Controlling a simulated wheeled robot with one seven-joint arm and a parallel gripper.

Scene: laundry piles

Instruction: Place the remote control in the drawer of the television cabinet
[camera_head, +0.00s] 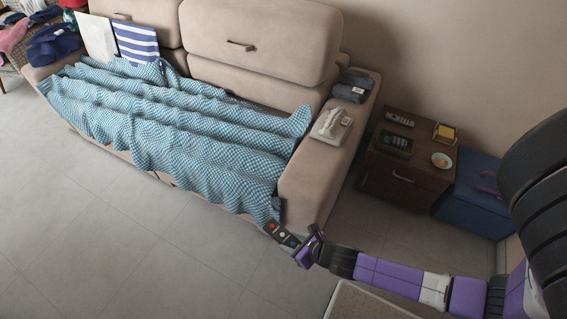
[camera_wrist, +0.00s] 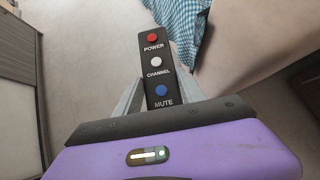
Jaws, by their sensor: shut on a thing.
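A black remote control (camera_head: 281,234) with red, white and blue buttons is between the fingers of my gripper (camera_head: 300,243), which is shut on it. In the wrist view the remote (camera_wrist: 159,68) sticks out ahead of the gripper (camera_wrist: 160,100), its labels reading POWER, CHANNEL and MUTE. The gripper is in front of the sofa's right arm, beside the hanging corner of a blanket. At the left of the wrist view is a piece of furniture with pale and dark panels (camera_wrist: 17,88); I cannot tell whether it is the television cabinet. No open drawer shows.
A beige sofa (camera_head: 262,48) carries a teal checked blanket (camera_head: 165,110). Right of it stand a brown side table (camera_head: 405,177) with a closed drawer, another remote (camera_head: 400,118) on top, and a blue box (camera_head: 475,200). A pale-rimmed object (camera_head: 345,297) is below my arm. Floor is clear at left.

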